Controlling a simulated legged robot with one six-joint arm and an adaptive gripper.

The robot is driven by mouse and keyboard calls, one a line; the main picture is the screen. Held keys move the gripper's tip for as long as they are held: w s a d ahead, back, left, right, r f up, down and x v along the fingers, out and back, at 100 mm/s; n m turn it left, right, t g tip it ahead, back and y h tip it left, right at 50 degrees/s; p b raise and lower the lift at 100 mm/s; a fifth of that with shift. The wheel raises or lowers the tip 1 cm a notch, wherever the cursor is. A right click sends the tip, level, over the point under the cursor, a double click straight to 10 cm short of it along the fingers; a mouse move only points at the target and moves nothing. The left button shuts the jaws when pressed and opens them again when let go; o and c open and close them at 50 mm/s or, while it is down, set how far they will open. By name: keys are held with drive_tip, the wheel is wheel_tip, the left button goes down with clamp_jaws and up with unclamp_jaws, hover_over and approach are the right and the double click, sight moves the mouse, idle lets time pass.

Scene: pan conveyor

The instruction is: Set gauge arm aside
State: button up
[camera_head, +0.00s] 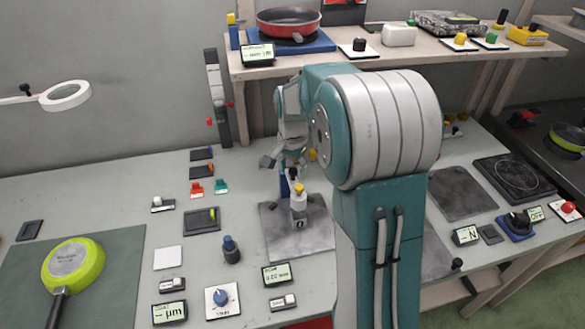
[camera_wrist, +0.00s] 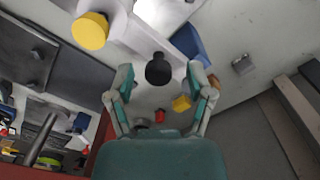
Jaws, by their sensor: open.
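A gauge stand with a white body (camera_head: 298,208) and a yellow cap (camera_head: 298,188) stands on a grey stone plate (camera_head: 285,244). I take its white arm with the black knob to be the gauge arm; the knob (camera_wrist: 158,70) shows in the wrist view. My gripper (camera_head: 281,163) is above the stand's back side. In the wrist view my gripper (camera_wrist: 160,85) is open, with the knob between its fingertips. I cannot tell whether either finger touches it. The yellow cap (camera_wrist: 90,30) and a blue block (camera_wrist: 189,42) lie beyond. My arm hides part of the bench.
A lime pan (camera_head: 74,262) lies on a green mat at the left. Small displays, a blue knob (camera_head: 220,297) and a dark-blue peg (camera_head: 231,250) stand in front. A raised shelf (camera_head: 400,50) with a red pan (camera_head: 289,22) is behind.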

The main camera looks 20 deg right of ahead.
clamp_jaws()
drive_tip(key=shift+d, duration=0.1)
drive_tip(key=w+d+n, duration=0.2)
drive_tip(key=d+n, duration=0.3)
drive_tip(key=n, duration=0.7)
drive_tip(key=shift+w+d+n, duration=0.15)
drive_tip(key=shift+d+n, duration=0.2)
drive_tip(key=shift+n, duration=0.05)
idle(0.5)
